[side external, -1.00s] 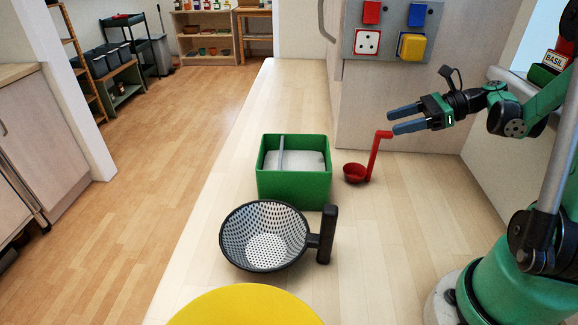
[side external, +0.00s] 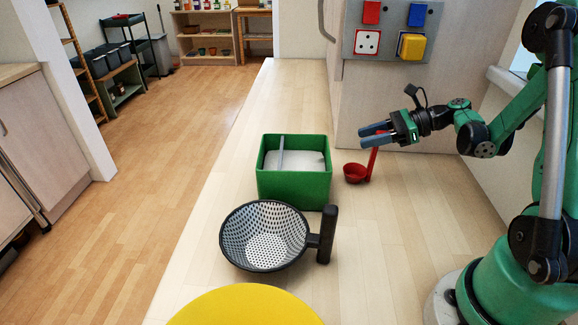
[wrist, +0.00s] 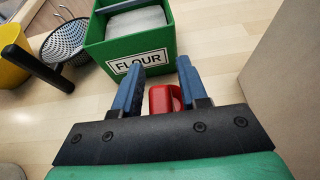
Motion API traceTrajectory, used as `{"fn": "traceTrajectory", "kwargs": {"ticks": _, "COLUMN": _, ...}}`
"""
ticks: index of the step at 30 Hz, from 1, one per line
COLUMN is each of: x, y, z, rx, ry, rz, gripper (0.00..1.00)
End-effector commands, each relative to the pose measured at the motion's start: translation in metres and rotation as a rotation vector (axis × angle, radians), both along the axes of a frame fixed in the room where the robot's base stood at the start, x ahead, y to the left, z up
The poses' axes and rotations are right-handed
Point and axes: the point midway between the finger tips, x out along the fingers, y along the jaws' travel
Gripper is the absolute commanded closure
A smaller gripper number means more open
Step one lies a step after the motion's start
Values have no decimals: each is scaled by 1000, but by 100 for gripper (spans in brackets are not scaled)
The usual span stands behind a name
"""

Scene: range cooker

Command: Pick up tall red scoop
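The tall red scoop (side external: 356,173) stands on the counter to the right of the green box, its bowl down and its handle upright. My gripper (side external: 364,136) is level with the top of the handle and hides part of it in the side view. In the wrist view my gripper (wrist: 160,66) is open, with blue fingers apart.
A green box labelled FLOUR (side external: 293,185) stands left of the scoop. A dark perforated strainer (side external: 232,238) and a yellow round object (side external: 245,305) lie nearer. A cabinet with a switch panel (side external: 390,45) stands behind. The counter right of the strainer is clear.

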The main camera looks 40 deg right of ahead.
Motion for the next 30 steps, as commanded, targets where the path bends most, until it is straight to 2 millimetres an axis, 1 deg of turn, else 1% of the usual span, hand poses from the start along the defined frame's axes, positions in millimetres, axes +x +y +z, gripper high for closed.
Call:
{"fn": "traceTrajectory", "kwargs": {"ticks": 1, "x": 0, "y": 0, "z": 0, "rx": 0, "ry": 0, "rz": 0, "gripper": 79}}
{"fn": "traceTrajectory", "kwargs": {"ticks": 2, "x": 0, "y": 0, "z": 0, "rx": 0, "ry": 0, "rz": 0, "gripper": 88}}
{"fn": "traceTrajectory", "kwargs": {"ticks": 3, "x": 0, "y": 0, "z": 0, "rx": 0, "ry": 0, "rz": 0, "gripper": 99}}
{"fn": "traceTrajectory", "kwargs": {"ticks": 4, "x": 0, "y": 0, "z": 0, "rx": 0, "ry": 0, "rz": 0, "gripper": 100}}
{"fn": "traceTrajectory", "kwargs": {"ticks": 30, "x": 0, "y": 0, "z": 0, "rx": 0, "ry": 0, "rz": 0, "gripper": 100}}
